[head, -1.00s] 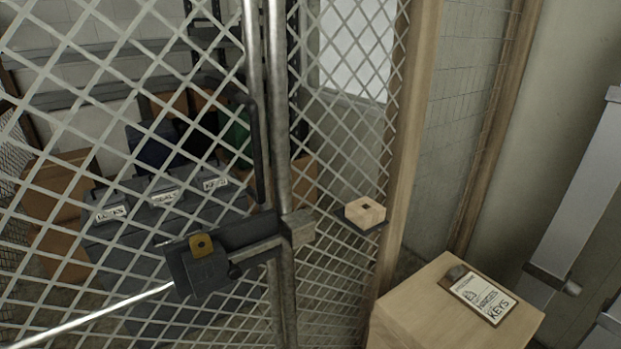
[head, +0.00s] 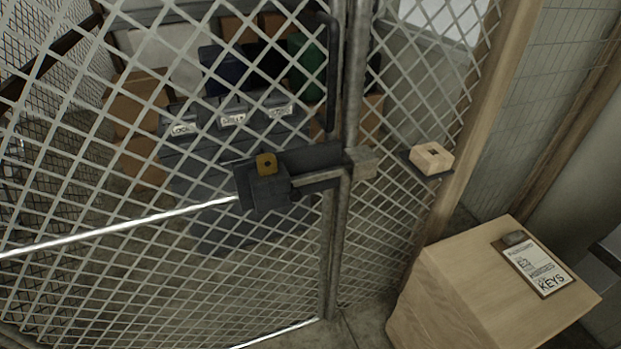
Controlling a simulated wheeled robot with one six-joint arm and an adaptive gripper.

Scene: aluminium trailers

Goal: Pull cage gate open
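The cage gate (head: 130,235) is a pale diamond-mesh panel with a bright metal rail across it, filling the left and middle of the head view. Its metal edge stands against the neighbouring post (head: 352,80), and the gate looks closed. A black upright pull handle (head: 331,75) is near this edge. Below it is a dark latch (head: 315,157) with a grey bolt (head: 318,178) reaching toward a catch block (head: 362,162) on the post. A dark box (head: 268,190) with a brass tab (head: 266,164) sits at the latch's left end. My gripper is not in view.
A wooden cabinet (head: 470,290) at lower right carries a clipboard marked KEYS (head: 535,265). Labelled dark bins (head: 232,118) and cardboard boxes (head: 135,110) are behind the mesh.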

